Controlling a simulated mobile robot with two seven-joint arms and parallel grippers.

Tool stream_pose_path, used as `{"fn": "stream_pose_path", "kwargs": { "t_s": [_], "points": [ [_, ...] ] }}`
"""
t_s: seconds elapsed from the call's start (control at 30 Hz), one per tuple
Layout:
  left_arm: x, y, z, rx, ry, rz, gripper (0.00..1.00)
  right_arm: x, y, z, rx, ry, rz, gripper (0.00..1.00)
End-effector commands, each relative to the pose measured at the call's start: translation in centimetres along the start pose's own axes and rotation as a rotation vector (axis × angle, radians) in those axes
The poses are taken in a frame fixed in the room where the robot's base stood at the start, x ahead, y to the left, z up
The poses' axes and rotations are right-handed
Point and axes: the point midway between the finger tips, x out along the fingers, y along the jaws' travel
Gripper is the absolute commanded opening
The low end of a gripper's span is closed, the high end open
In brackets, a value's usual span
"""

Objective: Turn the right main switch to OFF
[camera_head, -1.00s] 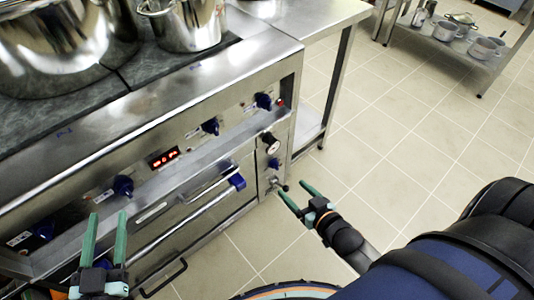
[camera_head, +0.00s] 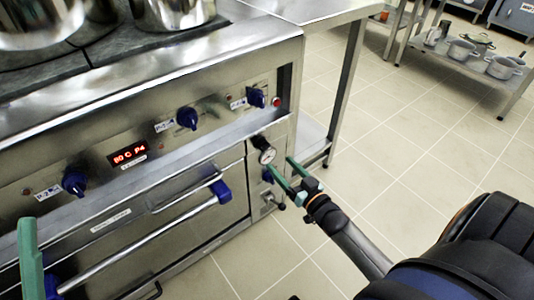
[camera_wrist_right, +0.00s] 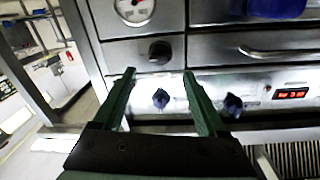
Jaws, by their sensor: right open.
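A black rotary knob (camera_head: 260,142) sits on the narrow right-hand panel of the stove, just above a round white gauge (camera_head: 267,157). I cannot read a label that names it the main switch. In the right wrist view, which is upside down, the black knob (camera_wrist_right: 160,52) lies just beyond and between the fingertips, with the gauge (camera_wrist_right: 135,10) past it. My right gripper (camera_head: 279,163) is open and empty, in front of this panel, apart from the knob. My left gripper (camera_head: 30,258) shows only in part at the lower left, before the stove front.
Blue knobs (camera_head: 187,118) and a red display (camera_head: 128,152) line the sloped control panel. The oven handle (camera_head: 140,240) sticks out below, with a blue end. Pots stand on the stovetop. A steel table (camera_head: 345,85) adjoins on the right. The tiled floor (camera_head: 400,130) is clear.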

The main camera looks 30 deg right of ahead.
Motion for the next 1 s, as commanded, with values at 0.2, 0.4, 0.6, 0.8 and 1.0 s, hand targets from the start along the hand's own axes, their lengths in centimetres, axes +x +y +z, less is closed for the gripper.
{"fn": "stream_pose_path", "kwargs": {
  "t_s": [0.2,0.4,0.6,0.8,1.0],
  "points": [
    [-1.3,0.7,1.4,-0.024,-0.006,0.003,0.5,4.6,0.0,0.2,-0.002,0.003,-0.002,0.75],
    [-1.9,1.1,2.0,-0.036,-0.012,0.004,0.5,7.1,0.0,0.2,0.0,0.001,-0.001,0.75],
    [-2.0,1.2,2.2,-0.037,-0.014,0.005,0.5,8.1,0.0,0.1,-0.001,-0.002,0.0,0.75],
    [-2.0,1.2,2.1,-0.038,-0.014,0.005,0.5,8.1,0.0,0.1,-0.001,-0.002,0.0,0.75],
    [-2.0,1.2,2.1,-0.038,-0.014,0.006,0.5,8.1,0.0,0.1,-0.001,-0.002,0.0,0.58]
  ]
}}
